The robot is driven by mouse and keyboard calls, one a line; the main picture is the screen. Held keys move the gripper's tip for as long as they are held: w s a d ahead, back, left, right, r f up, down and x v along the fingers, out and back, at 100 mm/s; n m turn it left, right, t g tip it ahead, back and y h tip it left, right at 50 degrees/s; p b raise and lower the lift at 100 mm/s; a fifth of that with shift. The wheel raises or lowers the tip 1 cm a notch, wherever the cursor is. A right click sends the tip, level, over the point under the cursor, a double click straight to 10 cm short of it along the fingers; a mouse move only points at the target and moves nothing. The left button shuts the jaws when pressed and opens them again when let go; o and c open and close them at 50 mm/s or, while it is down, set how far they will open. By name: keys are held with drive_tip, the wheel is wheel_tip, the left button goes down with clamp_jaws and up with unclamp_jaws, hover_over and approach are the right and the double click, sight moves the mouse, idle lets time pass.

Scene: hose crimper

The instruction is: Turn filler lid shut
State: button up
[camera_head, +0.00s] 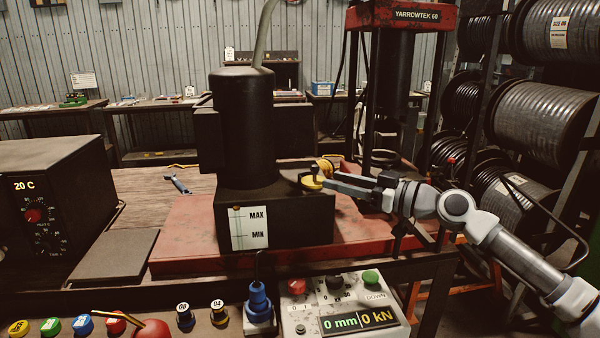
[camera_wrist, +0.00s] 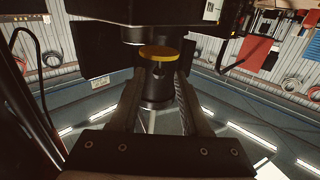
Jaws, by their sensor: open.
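In the wrist view, which looks upside down, the yellow lid (camera_wrist: 158,53) lies just past the tips of my open gripper (camera_wrist: 157,78), centred between the two fingers. I cannot tell whether a finger touches the lid or knob. A MAX/MIN gauge (camera_head: 249,228) is on the tank front.
The tank stands on a red base (camera_head: 185,235). A red press frame (camera_head: 405,18) rises behind my arm, and hose reels (camera_head: 540,110) fill the right side. A control box (camera_head: 340,310) and a blue connector (camera_head: 259,302) stand in front.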

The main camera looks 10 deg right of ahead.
sight(303, 178)
drive_tip(key=x, duration=0.9)
drive_tip(key=shift+w+a, duration=0.2)
drive_tip(key=shift+c, duration=0.4)
clamp_jaws()
